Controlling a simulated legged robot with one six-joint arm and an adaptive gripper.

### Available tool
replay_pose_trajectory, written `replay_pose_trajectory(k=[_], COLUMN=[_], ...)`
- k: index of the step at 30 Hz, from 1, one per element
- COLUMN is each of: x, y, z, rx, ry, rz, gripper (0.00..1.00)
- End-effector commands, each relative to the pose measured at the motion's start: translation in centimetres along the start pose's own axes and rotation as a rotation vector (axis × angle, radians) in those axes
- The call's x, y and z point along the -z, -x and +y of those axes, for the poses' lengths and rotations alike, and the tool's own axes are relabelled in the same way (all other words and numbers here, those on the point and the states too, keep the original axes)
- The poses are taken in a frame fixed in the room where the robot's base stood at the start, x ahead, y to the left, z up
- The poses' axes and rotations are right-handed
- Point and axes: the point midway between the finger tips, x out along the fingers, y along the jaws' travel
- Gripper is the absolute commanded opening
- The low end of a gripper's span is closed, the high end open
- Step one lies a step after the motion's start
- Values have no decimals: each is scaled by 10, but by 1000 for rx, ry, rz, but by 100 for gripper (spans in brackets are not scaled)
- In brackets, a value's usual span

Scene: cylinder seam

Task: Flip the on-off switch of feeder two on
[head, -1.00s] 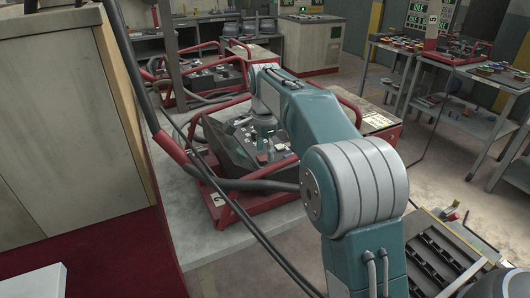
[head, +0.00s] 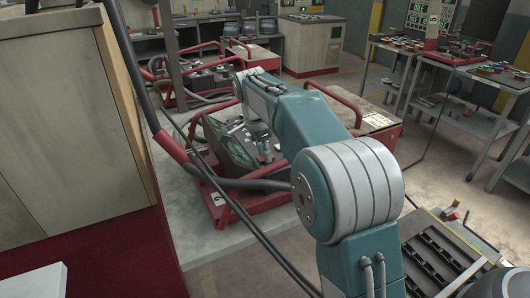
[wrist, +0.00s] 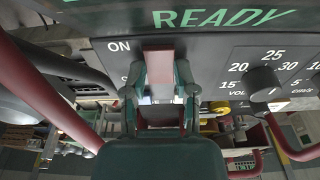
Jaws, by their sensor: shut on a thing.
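Feeder two (head: 235,135) is a dark panelled box in a red tubular frame marked 2, in the middle of the head view. In the wrist view, its dark panel (wrist: 215,55) shows READY in green. The on-off switch (wrist: 158,60) is a pale reddish lever just right of the ON label (wrist: 118,46). My gripper (wrist: 164,76) is shut on this lever, one finger on each side. The label below ON is mostly hidden by a finger. Whether the lever is up or down is unclear. In the head view my gripper is small and the switch cannot be made out.
A dial (wrist: 263,84) with volt numbers sits right of the switch. A red frame tube (wrist: 45,95) runs along the left of the wrist view. A dark cable (head: 250,185) passes in front of the feeder. Another red-framed feeder (head: 205,75) stands behind.

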Motion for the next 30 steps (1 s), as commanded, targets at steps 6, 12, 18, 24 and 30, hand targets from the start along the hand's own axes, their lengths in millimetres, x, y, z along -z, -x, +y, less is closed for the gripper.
replay_pose_trajectory(k=[6,12,18,24,30], x=[-3,-2,-2,-2,-2], y=[-2,-2,-2,-1,2], z=[-1,-1,-1,0,0], rx=[2,3,2,2,3], ry=[2,0,1,0,0], rz=[94,100,99,99,99], gripper=[0,0,71,71,71])
